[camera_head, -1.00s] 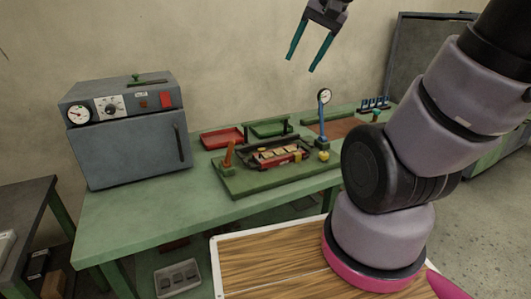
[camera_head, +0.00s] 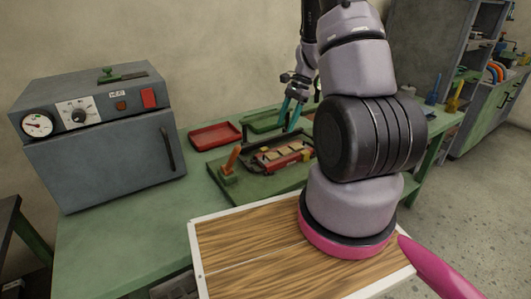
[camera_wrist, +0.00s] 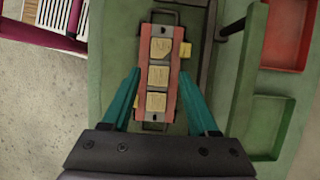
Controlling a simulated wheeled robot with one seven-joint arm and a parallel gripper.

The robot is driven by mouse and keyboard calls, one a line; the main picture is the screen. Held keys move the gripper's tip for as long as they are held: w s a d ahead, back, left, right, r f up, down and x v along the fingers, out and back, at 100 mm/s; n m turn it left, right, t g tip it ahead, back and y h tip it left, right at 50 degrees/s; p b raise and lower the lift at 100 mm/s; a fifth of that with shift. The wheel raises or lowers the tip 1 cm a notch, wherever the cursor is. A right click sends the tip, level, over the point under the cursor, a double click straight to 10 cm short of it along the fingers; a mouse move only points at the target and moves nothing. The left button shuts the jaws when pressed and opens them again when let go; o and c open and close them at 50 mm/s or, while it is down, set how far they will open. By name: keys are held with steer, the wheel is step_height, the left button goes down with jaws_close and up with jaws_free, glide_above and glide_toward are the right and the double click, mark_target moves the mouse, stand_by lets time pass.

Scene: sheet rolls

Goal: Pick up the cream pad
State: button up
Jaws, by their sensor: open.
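Three cream pads lie in a row on a red block. In the wrist view they are the far pad (camera_wrist: 160,49), the middle pad (camera_wrist: 158,76) and the near pad (camera_wrist: 155,102). The red block (camera_wrist: 171,100) also shows in the head view (camera_head: 297,159), where the pads look small. My gripper (camera_wrist: 159,72) is open and empty, with its teal fingers on either side of the block in the wrist picture. In the head view my gripper (camera_head: 289,124) hangs over the block, pointing down. Its exact height above the pads is hard to tell.
A red tray (camera_head: 215,136) and a green tray (camera_head: 266,122) lie behind the block on the green bench (camera_head: 110,245). An upright orange handle (camera_head: 233,158) stands left of the block. A grey oven (camera_head: 105,160) fills the bench's left end.

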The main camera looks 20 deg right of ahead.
glide_toward(273, 154)
steer(key=shift+d+x, duration=0.2)
steer(key=shift+x, duration=3.85)
steer(key=shift+a, duration=0.15)
jaws_close()
